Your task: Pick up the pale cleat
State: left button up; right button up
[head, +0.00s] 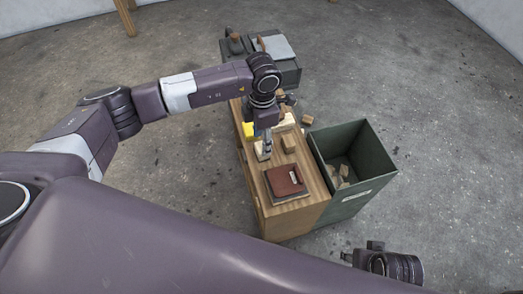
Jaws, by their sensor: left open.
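My left gripper (266,153) is open and points down over the wooden bench top (318,190). A small pale piece (259,152), which may be the pale cleat, shows right beside its fingers, partly hidden by them. I cannot tell whether they touch it. Another pale piece (290,120) lies farther back, partly behind my left wrist. A tan wooden block (289,144) stands to the right of the gripper. Part of my right arm's end (385,263) shows at the lower right; its fingers cannot be made out.
A red-brown book-like item (286,181) lies on the near end of the bench. A dark green open bin (375,150) with several wood scraps stands against its right side. A yellow item (248,130) sits at the left edge. A grey cabinet (287,72) stands behind.

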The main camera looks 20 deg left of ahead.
pick_arm(q)
notch_tip(320, 180, down, 6)
jog(key=shift+w+a+r+b, duration=0.1)
jog(key=shift+b, duration=0.4)
jog(key=c, duration=0.9)
pick_arm(e)
jog(key=v, duration=0.4)
jog(key=shift+w+r, duration=0.15)
jog(key=shift+w, duration=0.2)
pick_arm(q)
jog(key=shift+r, duration=0.1)
jog(key=shift+r, duration=0.5)
notch_tip(320, 180, up, 19)
jog(key=p, duration=0.3)
pick_arm(e)
notch_tip(320, 180, down, 10)
jog(key=shift+f, duration=0.2)
jog(key=shift+s, duration=0.15)
